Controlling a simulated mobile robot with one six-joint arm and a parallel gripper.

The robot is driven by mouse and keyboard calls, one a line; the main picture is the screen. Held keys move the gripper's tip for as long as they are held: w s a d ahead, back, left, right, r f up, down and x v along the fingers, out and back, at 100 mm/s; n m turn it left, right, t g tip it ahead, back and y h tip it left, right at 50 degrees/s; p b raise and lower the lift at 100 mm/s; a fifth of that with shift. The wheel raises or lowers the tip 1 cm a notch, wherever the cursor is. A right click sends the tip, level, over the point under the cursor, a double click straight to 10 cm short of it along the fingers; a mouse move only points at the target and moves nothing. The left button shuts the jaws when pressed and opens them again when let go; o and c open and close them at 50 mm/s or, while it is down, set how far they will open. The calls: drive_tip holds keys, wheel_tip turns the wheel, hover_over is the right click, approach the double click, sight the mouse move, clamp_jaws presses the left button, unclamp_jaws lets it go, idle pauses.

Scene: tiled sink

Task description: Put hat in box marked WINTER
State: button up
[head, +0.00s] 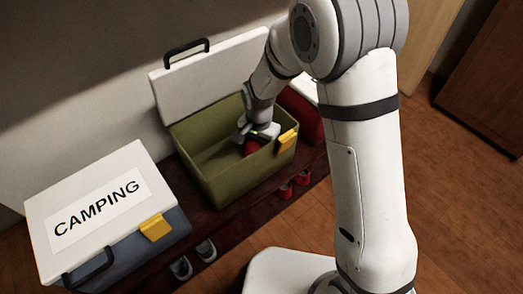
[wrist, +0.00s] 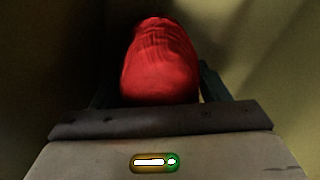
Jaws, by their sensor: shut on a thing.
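The hat is a red knitted thing (wrist: 160,62) between my gripper's fingers in the wrist view. In the head view a small part of the red hat (head: 252,147) shows below my gripper (head: 256,138). My gripper is shut on the hat and is down inside an open olive-green box (head: 222,186), near its right side. The box's white lid (head: 205,80) with a black handle stands raised at the back. No WINTER label shows in these views. I cannot tell whether the hat touches the box floor.
A closed blue-grey box with a white lid marked CAMPING (head: 97,205) stands to the left. A red box (head: 303,115) is partly hidden behind my arm on the right. The boxes stand on a dark bench (head: 218,214) with shoes (head: 181,267) below. Wooden floor lies in front.

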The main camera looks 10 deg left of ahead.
drive_tip(key=shift+f, duration=0.75)
drive_tip(key=shift+f, duration=0.1)
drive_tip(key=o, duration=1)
wheel_tip(320, 180, up, 12)
drive_tip(key=p, duration=0.4)
